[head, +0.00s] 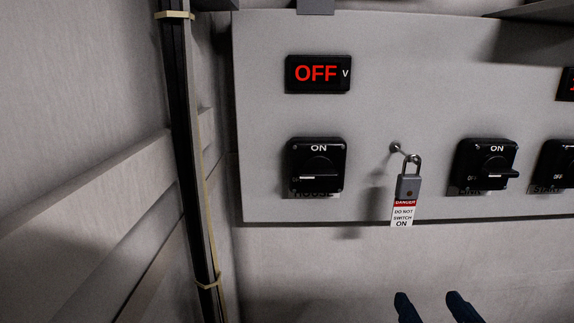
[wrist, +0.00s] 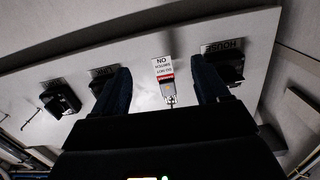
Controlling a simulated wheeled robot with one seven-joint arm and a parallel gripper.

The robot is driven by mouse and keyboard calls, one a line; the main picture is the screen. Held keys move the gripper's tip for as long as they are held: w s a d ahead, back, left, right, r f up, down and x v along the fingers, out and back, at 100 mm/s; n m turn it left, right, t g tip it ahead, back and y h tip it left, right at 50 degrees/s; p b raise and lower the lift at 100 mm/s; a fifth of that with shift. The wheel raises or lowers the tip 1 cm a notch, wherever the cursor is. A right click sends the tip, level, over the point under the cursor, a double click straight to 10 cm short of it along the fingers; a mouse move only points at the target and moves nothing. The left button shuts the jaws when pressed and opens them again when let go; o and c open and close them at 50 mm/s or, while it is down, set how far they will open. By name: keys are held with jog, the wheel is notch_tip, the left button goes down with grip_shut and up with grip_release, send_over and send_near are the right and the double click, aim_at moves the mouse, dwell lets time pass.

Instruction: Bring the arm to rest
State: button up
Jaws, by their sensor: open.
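My gripper (head: 433,306) shows at the bottom edge of the head view as two dark blue fingertips, apart and with nothing between them. They are below the grey panel (head: 265,120) and below the padlock. In the wrist view, my gripper (wrist: 162,85) has its fingers spread wide. The padlock (head: 408,186) with its red and white danger tag (head: 403,213) hangs from a peg on the panel. In the wrist view the padlock (wrist: 168,95) appears upside down between the fingers, further off, not touched by them.
A black rotary switch (head: 317,166) sits left of the padlock and another switch (head: 487,164) right of it; a further one is cut off at the right edge. A display (head: 317,74) reads OFF. A dark vertical conduit (head: 185,150) runs left of the panel. The wall below the panel looks clear.

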jog(key=s+f+g, duration=0.1)
jog(key=s+f, duration=0.3)
jog(key=s, duration=0.5)
jog(key=s+f, duration=0.5)
jog(key=s, duration=0.4)
jog(key=s+r+g, duration=0.1)
jog(key=s, duration=1.5)
jog(key=shift+d+r+n, duration=0.3)
jog(key=shift+d, duration=0.15)
jog(key=shift+a, duration=0.1)
